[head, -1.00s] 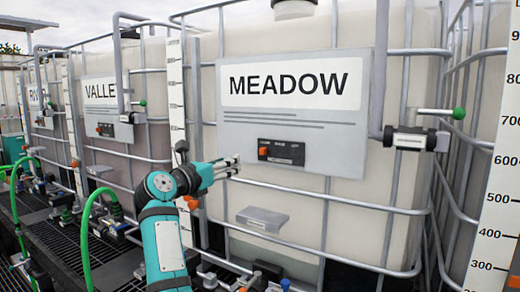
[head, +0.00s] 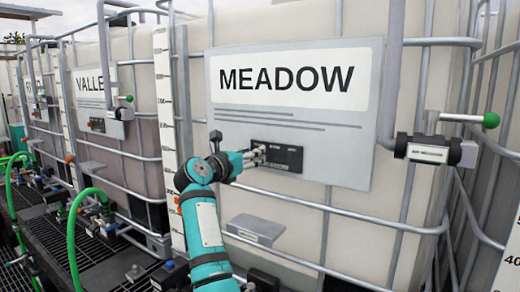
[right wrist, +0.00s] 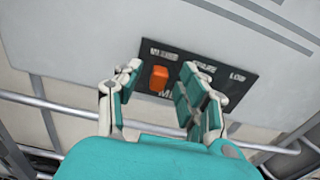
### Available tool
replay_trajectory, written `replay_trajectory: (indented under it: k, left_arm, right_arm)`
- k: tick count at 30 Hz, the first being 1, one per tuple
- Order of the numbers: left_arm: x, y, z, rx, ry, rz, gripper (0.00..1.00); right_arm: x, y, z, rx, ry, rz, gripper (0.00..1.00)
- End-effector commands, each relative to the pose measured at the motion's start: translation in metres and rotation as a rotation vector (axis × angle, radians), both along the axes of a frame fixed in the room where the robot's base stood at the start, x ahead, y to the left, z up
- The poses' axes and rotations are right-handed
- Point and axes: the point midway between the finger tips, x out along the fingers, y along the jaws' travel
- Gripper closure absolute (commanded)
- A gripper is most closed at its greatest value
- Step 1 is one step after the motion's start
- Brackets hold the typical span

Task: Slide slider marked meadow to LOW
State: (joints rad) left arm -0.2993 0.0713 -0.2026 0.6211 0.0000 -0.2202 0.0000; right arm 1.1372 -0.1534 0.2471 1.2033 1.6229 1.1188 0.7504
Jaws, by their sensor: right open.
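The MEADOW placard (head: 225,110) is on the front of a caged tank. Its black slider panel (head: 290,157) shows in the head view with its left end hidden by my right gripper (head: 257,157). In the right wrist view, the orange slider knob (right wrist: 159,77) sits at the left end of the panel (right wrist: 220,66), under the left label. LOW is printed at the panel's right end. My right gripper (right wrist: 155,88) is open, with a finger on each side of the knob. I cannot tell whether either finger touches it. My left gripper is not in view.
A grey ledge (head: 256,229) and cage bars (head: 330,208) are below the panel. A valve with a green-tipped lever (head: 430,149) is at the right. The VALLE placard (head: 90,92) and green hoses (head: 74,230) are at the left.

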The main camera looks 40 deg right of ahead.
Motion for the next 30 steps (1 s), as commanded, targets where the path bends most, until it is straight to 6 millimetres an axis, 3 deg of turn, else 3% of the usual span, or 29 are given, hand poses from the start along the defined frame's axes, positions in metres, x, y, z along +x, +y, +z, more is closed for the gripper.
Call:
replay_trajectory:
  k: [12, 21, 30]
  left_arm:
    - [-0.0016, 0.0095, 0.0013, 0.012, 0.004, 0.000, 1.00]
    - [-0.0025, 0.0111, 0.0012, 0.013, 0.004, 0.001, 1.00]
    - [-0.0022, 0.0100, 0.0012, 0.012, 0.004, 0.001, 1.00]
  right_arm:
    - [0.0015, -0.0016, -0.0002, -0.001, 0.001, 0.003, 0.60]
    - [0.0015, -0.0018, -0.0002, -0.001, 0.001, 0.003, 0.99]
    - [0.0014, -0.0018, -0.0002, -0.001, 0.000, 0.003, 1.00]
